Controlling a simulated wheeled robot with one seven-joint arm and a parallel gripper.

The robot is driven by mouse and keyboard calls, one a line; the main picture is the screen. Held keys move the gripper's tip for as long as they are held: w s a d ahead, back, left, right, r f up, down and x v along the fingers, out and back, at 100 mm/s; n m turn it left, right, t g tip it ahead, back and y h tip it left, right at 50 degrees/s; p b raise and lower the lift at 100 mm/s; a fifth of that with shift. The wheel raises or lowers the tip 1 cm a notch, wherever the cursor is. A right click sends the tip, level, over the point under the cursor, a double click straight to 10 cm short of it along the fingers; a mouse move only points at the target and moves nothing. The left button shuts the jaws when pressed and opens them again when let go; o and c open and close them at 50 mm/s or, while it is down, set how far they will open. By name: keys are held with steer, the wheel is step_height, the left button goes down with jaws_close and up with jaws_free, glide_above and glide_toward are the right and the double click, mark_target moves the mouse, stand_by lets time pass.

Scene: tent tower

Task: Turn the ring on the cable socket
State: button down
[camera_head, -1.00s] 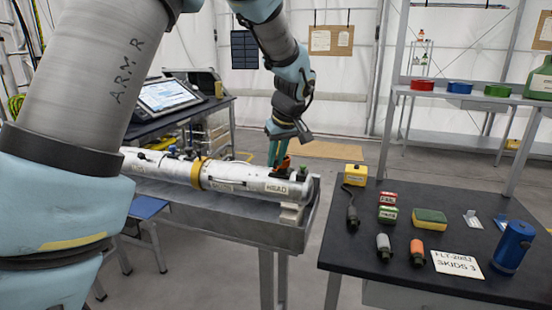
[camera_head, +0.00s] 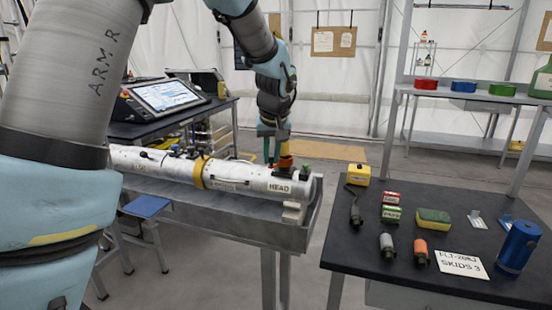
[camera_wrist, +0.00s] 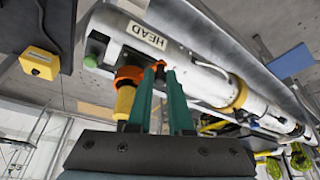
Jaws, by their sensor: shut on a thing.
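A white cylinder (camera_head: 232,177) labelled HEAD lies in a grey tray-topped stand (camera_head: 215,216). On its top near the HEAD end is the cable socket with an orange ring (camera_wrist: 130,74) and a yellow plug body (camera_wrist: 124,102). The orange ring also shows in the head view (camera_head: 285,161). My gripper (camera_wrist: 161,76) points at the socket, its green fingers beside the ring. The contact is partly hidden by the fingers.
A green cap (camera_head: 305,171) stands close to the socket. A yellow strap (camera_head: 202,172) circles the cylinder. The dark table (camera_head: 345,268) at right holds a yellow box (camera_head: 358,174), plugs, a sponge (camera_head: 433,219) and a blue can (camera_head: 517,246). A gap separates table and stand.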

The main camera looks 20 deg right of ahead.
steer(key=w+m+g+h+p, duration=0.1)
steer(key=w+m, duration=0.1)
steer(key=m, duration=0.1)
steer(key=w+m+g+h+p, duration=0.1)
steer(key=w+m+p, duration=0.1)
steer(key=m, duration=0.2)
steer(key=w+m+h+p, duration=0.1)
steer(key=w+m, duration=0.1)
steer(key=m, duration=0.2)
steer(key=shift+w+a+r+g+p, duration=0.15)
steer(key=shift+a+g+p, duration=0.15)
steer(key=shift+g+p, duration=0.1)
steer(key=shift+w+d+m+g+p, duration=0.3)
steer(key=shift+w+m, duration=0.1)
steer(key=shift+m, duration=0.45)
steer(key=shift+w+d+m+g+p, duration=0.2)
steer(key=shift+w+d+m+g, duration=0.15)
steer(key=shift+m, duration=0.5)
steer(key=shift+a, duration=0.1)
steer(key=c, duration=0.8)
jaws_free()
steer(key=shift+c, duration=0.2)
steer(key=b+v, duration=0.3)
steer(key=v, duration=0.7)
steer(key=shift+a+r, duration=0.2)
steer(key=shift+a, duration=0.05)
